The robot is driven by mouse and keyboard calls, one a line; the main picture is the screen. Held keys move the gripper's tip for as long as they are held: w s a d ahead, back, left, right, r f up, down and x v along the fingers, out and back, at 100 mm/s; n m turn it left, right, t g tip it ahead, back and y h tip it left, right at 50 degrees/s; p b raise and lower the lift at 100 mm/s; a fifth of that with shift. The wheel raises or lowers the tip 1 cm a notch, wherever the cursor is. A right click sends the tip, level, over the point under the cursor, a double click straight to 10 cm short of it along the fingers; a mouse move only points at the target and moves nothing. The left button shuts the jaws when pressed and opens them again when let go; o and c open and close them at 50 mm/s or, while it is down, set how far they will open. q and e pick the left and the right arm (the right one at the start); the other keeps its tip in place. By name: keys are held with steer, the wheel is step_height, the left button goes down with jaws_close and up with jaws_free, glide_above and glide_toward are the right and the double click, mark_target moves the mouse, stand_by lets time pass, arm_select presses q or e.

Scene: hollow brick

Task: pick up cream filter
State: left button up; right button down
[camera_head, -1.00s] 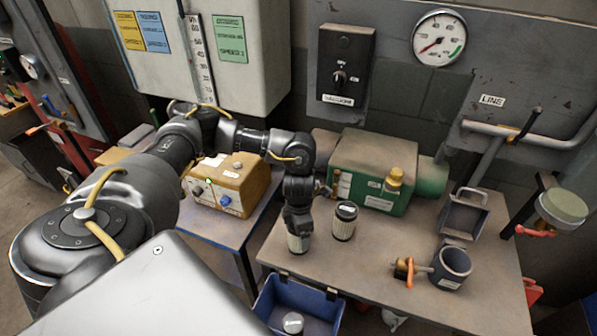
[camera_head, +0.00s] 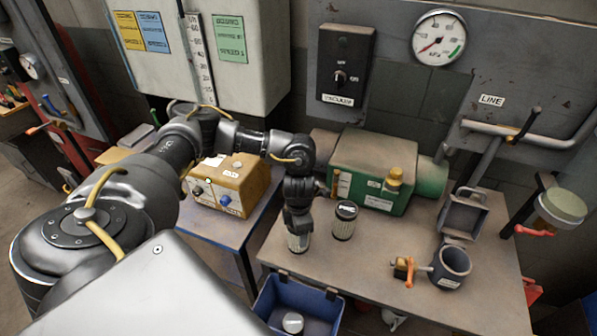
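A cream, pleated cylindrical filter (camera_head: 298,243) stands upright near the left front of the workbench. My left gripper (camera_head: 298,227) points straight down over it and covers its top. The fingers are dark and small here, so I cannot tell whether they are closed on it or only around it. A second pleated filter (camera_head: 344,222) with a dark, labelled cap stands upright just to the right, apart from the gripper. My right gripper is not in view.
A blue bin (camera_head: 300,306) with a capped cylinder (camera_head: 293,322) inside sits below the bench's front edge. A green machine (camera_head: 378,172) stands behind the filters. A dark cup-shaped housing (camera_head: 450,266) is at right. The bench middle is clear.

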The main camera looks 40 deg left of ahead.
arm_select(q)
steer(key=shift+w+r, duration=0.1)
steer(key=shift+r, duration=0.55)
steer(key=s+d+r+p, duration=0.1)
steer(key=s+d+r, duration=0.7)
steer(key=s+r, duration=0.3)
steer(key=shift+s+d+r+p, duration=0.2)
steer(key=shift+s+r+p, duration=0.05)
steer(key=shift+r+p, duration=0.1)
steer(key=shift+f, duration=0.1)
